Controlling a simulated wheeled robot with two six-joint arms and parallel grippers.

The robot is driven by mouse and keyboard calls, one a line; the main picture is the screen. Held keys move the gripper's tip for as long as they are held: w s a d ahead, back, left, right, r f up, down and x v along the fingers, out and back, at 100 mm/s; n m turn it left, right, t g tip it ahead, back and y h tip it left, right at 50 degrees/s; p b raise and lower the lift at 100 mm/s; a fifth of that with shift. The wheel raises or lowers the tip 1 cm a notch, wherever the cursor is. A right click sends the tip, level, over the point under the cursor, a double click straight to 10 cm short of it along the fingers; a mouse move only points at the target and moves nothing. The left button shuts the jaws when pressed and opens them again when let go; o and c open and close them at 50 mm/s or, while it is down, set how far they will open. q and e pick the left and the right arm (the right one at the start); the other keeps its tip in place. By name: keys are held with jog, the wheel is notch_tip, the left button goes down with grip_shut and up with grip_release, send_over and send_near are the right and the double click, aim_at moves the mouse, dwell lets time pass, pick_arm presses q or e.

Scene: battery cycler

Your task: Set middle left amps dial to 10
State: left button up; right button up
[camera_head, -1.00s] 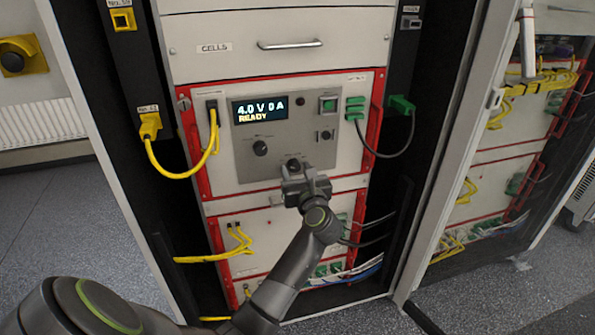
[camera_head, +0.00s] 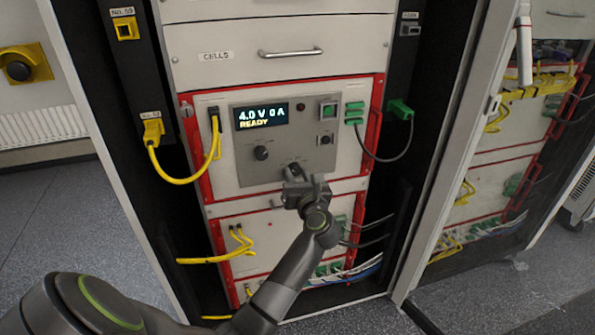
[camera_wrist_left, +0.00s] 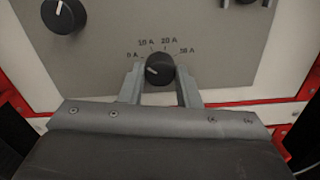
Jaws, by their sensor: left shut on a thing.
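The black amps dial (camera_wrist_left: 160,67) sits low on the grey panel (camera_head: 325,155) in the left wrist view. Scale marks from 0 A at the left to the highest at the right ring its top. Its pale pointer mark seems to point left, near 0 A. My left gripper (camera_wrist_left: 160,86) has one finger on each side of this dial and is shut on it. In the head view this gripper (camera_head: 294,172) covers most of the dial. The display (camera_head: 260,114) reads 4.0 V 0 A READY. My right gripper is not in view.
Another black dial (camera_head: 261,153) is up and left of the gripped one; it also shows in the wrist view (camera_wrist_left: 64,15). A yellow cable (camera_head: 184,178) hangs left, a dark cable (camera_head: 386,156) right. A drawer handle (camera_head: 290,53) is above.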

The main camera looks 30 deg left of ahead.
pick_arm(q)
jog(key=shift+r+m+p, duration=0.2)
jog(key=shift+m+p, duration=0.6)
jog(key=shift+p, duration=0.05)
jog(key=m+p, duration=0.2)
jog(key=p, duration=0.1)
jog(key=shift+m+p, duration=0.9)
jog(key=shift+m, duration=0.3)
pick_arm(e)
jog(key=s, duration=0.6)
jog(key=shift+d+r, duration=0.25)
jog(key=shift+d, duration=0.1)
pick_arm(q)
jog(key=shift+f, duration=0.1)
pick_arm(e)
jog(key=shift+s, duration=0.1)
pick_arm(q)
jog(key=o, duration=1)
jog(key=shift+c, duration=0.2)
jog(key=shift+f, duration=0.1)
